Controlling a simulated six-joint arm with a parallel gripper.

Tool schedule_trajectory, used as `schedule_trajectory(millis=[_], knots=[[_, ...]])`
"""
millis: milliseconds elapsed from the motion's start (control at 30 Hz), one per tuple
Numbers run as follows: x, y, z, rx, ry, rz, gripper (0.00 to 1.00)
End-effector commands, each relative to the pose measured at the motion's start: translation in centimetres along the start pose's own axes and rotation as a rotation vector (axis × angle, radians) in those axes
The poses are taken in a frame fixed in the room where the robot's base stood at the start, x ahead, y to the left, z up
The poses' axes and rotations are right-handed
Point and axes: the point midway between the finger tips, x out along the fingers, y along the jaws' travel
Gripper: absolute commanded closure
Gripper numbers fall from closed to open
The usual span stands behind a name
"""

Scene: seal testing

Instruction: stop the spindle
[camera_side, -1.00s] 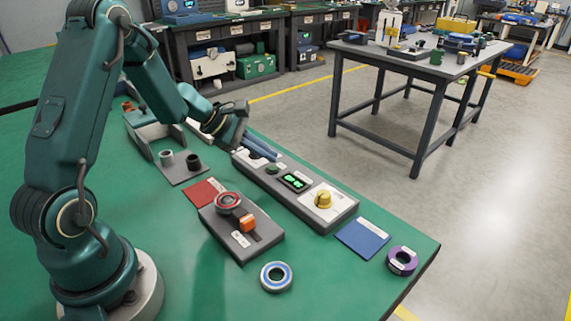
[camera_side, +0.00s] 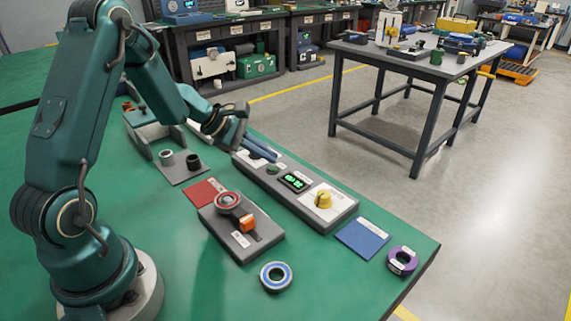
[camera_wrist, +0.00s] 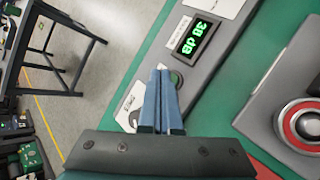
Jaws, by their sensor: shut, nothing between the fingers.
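The long grey control box (camera_side: 345,212) lies on the green bench, with a lit green display (camera_side: 295,182), a yellow knob (camera_side: 323,200) and a green button (camera_side: 272,169). My gripper (camera_side: 277,158) has its blue fingers together and empty, over the far end of the box. In the wrist view the fingertips (camera_wrist: 160,70) are beside the green button (camera_wrist: 176,79) and partly cover its surroundings; I cannot tell whether they touch. A white label plate (camera_wrist: 131,102) shows left of the fingers. A round red-ringed part (camera_side: 228,201) sits on a grey fixture, probably the spindle.
An orange block (camera_side: 247,223) is on the fixture. A blue-and-white ring (camera_side: 276,277), a purple ring (camera_side: 402,261), a blue mat (camera_side: 362,238) and a red mat (camera_side: 205,192) lie around.

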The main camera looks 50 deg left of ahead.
Motion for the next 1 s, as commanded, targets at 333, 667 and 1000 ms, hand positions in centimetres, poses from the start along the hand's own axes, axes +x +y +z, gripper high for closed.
schedule_trajectory(millis=[333,667,1000], knots=[[0.43,-0.32,-0.29,0.000,0.000,0.000,1.00],[0.51,-0.37,-0.36,-0.001,0.000,0.000,1.00],[0.78,-0.56,-0.54,0.000,-0.001,0.000,1.00]])
